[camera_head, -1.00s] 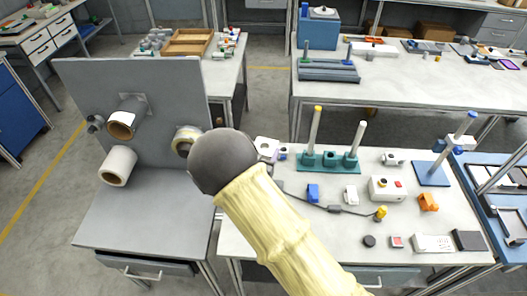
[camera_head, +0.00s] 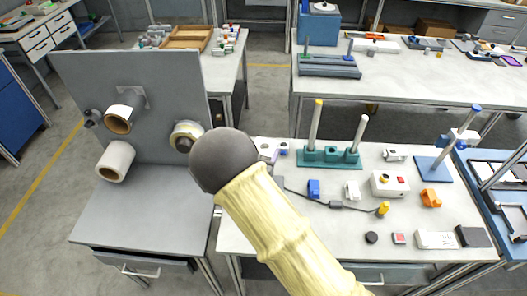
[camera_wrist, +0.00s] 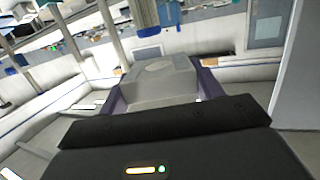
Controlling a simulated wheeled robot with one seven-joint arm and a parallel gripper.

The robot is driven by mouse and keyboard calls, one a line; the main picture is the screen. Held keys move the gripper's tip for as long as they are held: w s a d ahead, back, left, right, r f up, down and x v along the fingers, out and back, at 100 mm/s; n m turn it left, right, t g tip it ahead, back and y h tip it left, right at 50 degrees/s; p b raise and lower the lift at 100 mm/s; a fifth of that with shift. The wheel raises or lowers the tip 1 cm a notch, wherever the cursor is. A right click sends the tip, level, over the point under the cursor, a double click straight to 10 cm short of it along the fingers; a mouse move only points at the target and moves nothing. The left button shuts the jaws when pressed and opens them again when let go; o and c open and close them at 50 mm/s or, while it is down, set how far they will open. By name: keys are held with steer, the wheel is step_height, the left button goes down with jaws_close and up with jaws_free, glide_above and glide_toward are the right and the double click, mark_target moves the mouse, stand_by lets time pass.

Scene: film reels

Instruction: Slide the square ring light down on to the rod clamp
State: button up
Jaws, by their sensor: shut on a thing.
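In the wrist view my gripper (camera_wrist: 160,72) has its purple fingers shut on the sides of a pale grey-white block with a rounded feature on top, apparently the square ring light (camera_wrist: 158,88). In the head view a white piece (camera_head: 265,146) with purple beside it shows just past my dark arm joint; most of my gripper is hidden there. A rod stand with a blue base (camera_head: 433,170) is at the right of the bench. A pale block, apparently the rod clamp (camera_head: 460,136), sits on its blue-topped rod, well to the right of my gripper.
A green base (camera_head: 330,158) with two tall pale posts stands between my gripper and the rod stand. A button box (camera_head: 388,184), a cable and small blocks lie on the bench. A grey panel (camera_head: 140,75) with rolls stands at left.

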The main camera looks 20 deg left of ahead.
steer(key=shift+f+b, duration=0.75)
steer(key=shift+f, duration=0.25)
steer(key=shift+f, duration=0.15)
steer(key=shift+f+b, duration=2.05)
steer(key=shift+f, duration=0.3)
steer(key=shift+f+b, duration=2.05)
steer(key=shift+f, duration=0.5)
steer(key=shift+s+f+b, duration=0.1)
steer(key=shift+f+b, duration=0.35)
steer(key=shift+f, duration=0.1)
steer(key=o, duration=1.2)
steer(key=shift+c, duration=0.2)
